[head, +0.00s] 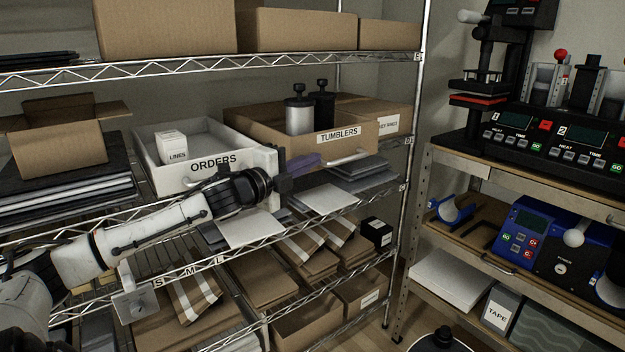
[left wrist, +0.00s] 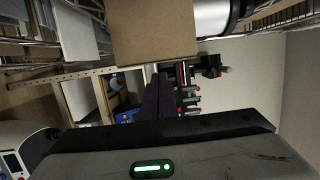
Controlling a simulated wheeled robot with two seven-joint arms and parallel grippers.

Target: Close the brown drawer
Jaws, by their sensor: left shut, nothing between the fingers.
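My right gripper is not in view.
A white ORDERS drawer (head: 180,180) stands open left of the brown drawer, close to my left wrist. Grey folded items (head: 360,172) lie below and right. A shelf post (head: 415,110) and a bench with a mug press (head: 545,140) stand on the right.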

